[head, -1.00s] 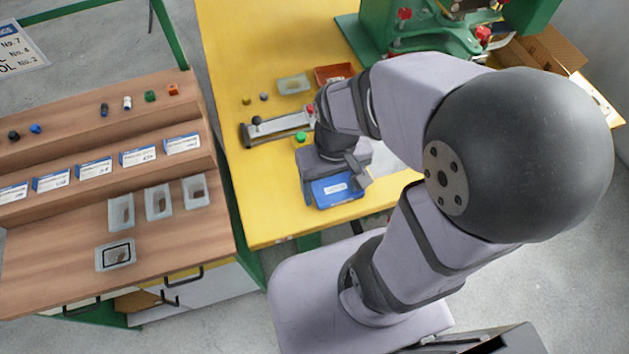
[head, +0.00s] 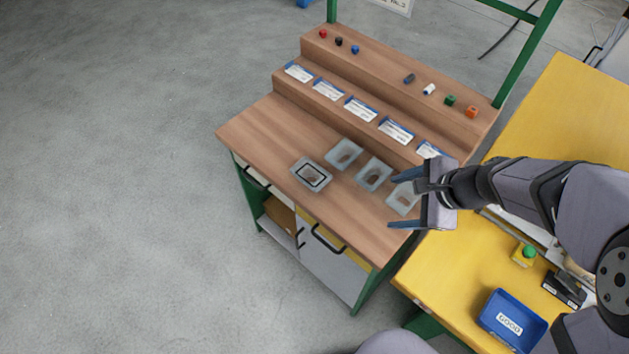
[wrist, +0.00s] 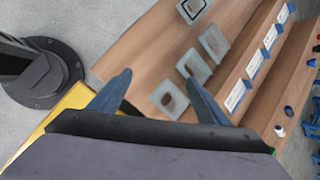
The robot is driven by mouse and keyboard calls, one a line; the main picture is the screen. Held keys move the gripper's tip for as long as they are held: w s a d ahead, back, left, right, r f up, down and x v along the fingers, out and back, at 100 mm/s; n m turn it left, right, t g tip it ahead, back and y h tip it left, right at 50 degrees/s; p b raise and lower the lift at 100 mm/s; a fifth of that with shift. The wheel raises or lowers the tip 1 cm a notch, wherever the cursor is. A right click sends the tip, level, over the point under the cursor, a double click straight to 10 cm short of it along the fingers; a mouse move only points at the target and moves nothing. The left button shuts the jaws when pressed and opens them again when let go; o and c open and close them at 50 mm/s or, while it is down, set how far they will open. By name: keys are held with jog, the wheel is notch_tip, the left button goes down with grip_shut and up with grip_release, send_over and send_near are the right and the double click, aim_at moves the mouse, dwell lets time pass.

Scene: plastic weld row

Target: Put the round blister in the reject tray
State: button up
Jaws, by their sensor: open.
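My gripper (head: 394,198) is open and empty over the right front part of the wooden bench; its fingers also show in the wrist view (wrist: 158,78). A pale clear blister (head: 402,200) with a dark, roundish middle lies under the fingers, partly covered in the head view. In the wrist view this blister (wrist: 169,100) lies between the fingers, apart from them. Two similar blisters, a middle one (head: 373,174) and a farther one (head: 343,153), lie in a row beside it. I cannot tell their shapes surely. No tray marked reject is in view.
A blister with a black square outline (head: 312,175) lies at the row's left. White label cards (head: 361,109) and small coloured parts stand on the steps behind. A blue tray marked GOOD (head: 512,320) and a green button (head: 529,251) are on the yellow table (head: 455,262).

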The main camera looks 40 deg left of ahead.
aim_at(306, 171)
jog(key=s+a+f+m+y, duration=0.1)
jog(key=a+m, duration=0.1)
jog(key=a, duration=0.4)
jog(key=s+a+f+m+y+b, duration=0.1)
jog(key=a+m, duration=0.2)
jog(key=a, duration=0.3)
jog(key=a+f+m+y+b, duration=0.1)
jog(key=a+m, duration=0.1)
jog(key=a, duration=0.4)
jog(key=shift+s+a+f+m, duration=0.3)
jog(key=shift+s+f, duration=0.1)
jog(key=shift+s+x, duration=0.2)
jog(key=shift+x, duration=3.4)
jog(key=shift+c, duration=0.6)
jog(key=c, duration=1.1)
jog(key=shift+o, duration=0.2)
jog(key=shift+r, duration=0.2)
notch_tip(306, 171, up, 10)
jog(key=p, duration=0.2)
jog(key=shift+f+p, duration=0.15)
jog(key=shift+p, duration=0.2)
